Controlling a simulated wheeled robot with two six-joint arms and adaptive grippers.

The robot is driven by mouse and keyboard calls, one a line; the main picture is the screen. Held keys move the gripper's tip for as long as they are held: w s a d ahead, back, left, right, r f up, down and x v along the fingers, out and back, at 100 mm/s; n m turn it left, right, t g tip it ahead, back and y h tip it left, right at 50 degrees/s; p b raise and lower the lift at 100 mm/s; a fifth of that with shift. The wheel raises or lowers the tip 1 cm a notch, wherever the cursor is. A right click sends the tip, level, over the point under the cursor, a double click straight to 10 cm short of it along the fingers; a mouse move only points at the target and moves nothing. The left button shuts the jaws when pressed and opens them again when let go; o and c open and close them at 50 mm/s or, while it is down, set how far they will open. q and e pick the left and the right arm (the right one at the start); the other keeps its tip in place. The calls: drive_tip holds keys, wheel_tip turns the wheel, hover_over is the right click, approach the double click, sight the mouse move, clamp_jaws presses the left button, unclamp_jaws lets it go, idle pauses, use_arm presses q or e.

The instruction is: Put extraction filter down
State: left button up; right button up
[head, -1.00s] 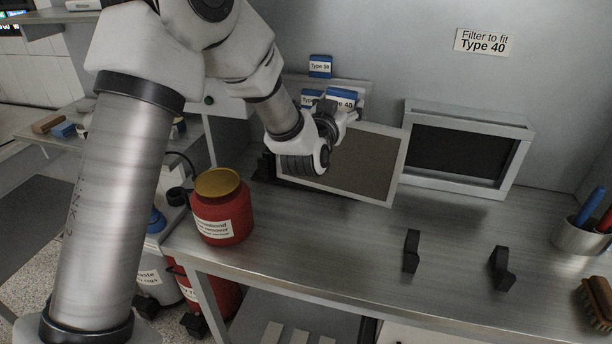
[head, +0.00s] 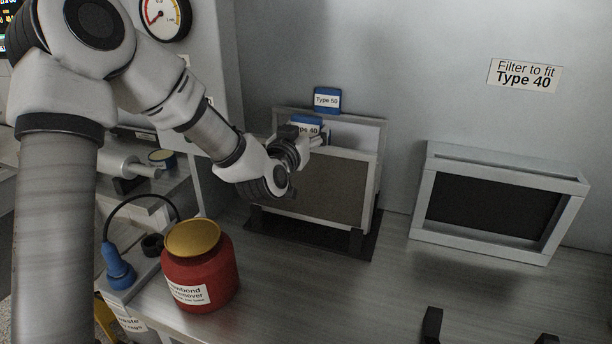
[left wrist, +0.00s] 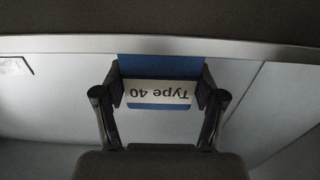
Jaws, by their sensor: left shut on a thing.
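The Type 40 filter, a pale frame with a grey-brown mesh (head: 325,187), stands nearly upright at the black rack (head: 338,243) on the bench. A black rack post shows in front of its lower right. My left gripper (head: 314,139) is shut on its blue top tab; the tab's upside-down label also shows between both fingers in the left wrist view (left wrist: 160,93). Whether the filter's lower edge rests fully on the rack is unclear. A Type 50 filter with a blue tab (head: 327,99) stands just behind it. My right gripper is out of view.
A pale housing (head: 424,205) with a dark mesh stands to the right, below a "Filter to fit Type 40" sign (head: 524,75). A red jar (head: 203,275) with a gold lid stands front left. Black brackets (head: 431,325) stand front right. The middle bench is clear.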

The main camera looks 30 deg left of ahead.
use_arm(q)
hover_over(306, 172)
drive_tip(key=w, duration=0.1)
wheel_tip(306, 172, down, 5)
drive_tip(key=shift+s+a+f, duration=0.1)
drive_tip(key=shift+a+f, duration=0.15)
drive_tip(key=shift+f, duration=0.2)
drive_tip(key=o, duration=1.4)
drive_tip(key=shift+o, duration=0.2)
